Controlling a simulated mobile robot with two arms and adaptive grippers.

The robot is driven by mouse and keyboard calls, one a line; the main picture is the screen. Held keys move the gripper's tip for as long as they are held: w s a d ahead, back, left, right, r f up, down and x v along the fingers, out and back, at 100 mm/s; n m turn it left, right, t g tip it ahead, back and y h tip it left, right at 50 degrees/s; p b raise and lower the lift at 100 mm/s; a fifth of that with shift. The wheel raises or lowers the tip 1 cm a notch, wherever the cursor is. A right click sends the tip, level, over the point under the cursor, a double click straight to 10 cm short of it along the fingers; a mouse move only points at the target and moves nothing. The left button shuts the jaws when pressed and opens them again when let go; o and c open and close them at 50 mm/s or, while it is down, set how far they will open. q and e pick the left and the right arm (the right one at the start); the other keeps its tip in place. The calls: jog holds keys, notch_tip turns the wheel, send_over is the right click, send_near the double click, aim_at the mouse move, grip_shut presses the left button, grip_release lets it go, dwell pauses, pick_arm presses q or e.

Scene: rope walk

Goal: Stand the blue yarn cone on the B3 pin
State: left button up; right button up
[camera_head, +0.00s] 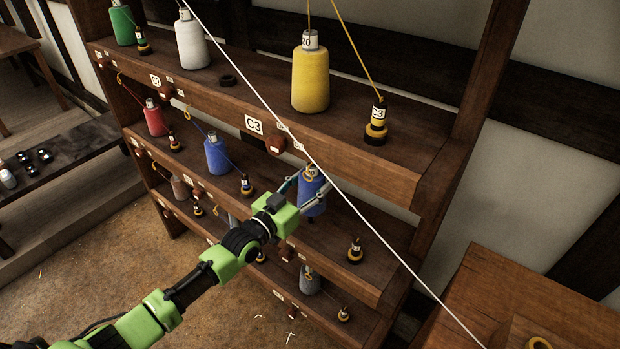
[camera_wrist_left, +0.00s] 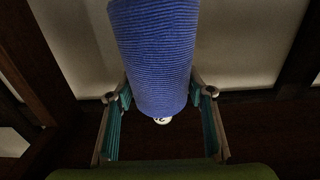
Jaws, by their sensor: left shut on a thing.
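My left gripper (camera_head: 312,192) reaches in from the lower left over the middle shelf and is shut on a blue yarn cone (camera_head: 311,186). The cone is near upright, its top close to the front edge of the shelf above. In the left wrist view the blue cone (camera_wrist_left: 155,55) sits between the two fingers (camera_wrist_left: 160,110), its small white labelled end showing below. The cone's base is partly hidden by the gripper, and I cannot tell whether it touches the shelf. I cannot make out the B3 pin or its label. My right gripper is not in view.
Another blue cone (camera_head: 217,155) stands to the left on the middle shelf, a small black-and-yellow spool (camera_head: 355,250) to the right. The upper shelf (camera_head: 345,128) holds a yellow cone (camera_head: 310,80). A white rope (camera_head: 375,232) crosses diagonally in front in the picture, near the held cone.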

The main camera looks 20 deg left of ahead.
aim_at(310, 197)
pick_arm(q)
jog(key=shift+w+a, duration=0.2)
jog(key=shift+a, duration=0.1)
jog(key=shift+s+d+f+b, duration=0.1)
jog(key=shift+f+b, duration=0.55)
jog(key=shift+b, duration=0.15)
notch_tip(310, 197, down, 3)
jog(key=shift+r+b, duration=0.1)
jog(key=shift+b, duration=1.1)
jog(key=shift+f+b, duration=0.6)
jog(key=shift+f, duration=0.1)
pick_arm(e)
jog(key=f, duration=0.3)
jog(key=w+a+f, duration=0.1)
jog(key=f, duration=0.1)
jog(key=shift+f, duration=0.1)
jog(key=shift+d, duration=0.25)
pick_arm(q)
jog(key=shift+s, duration=0.1)
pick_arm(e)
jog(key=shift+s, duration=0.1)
pick_arm(q)
jog(key=shift+f, duration=0.1)
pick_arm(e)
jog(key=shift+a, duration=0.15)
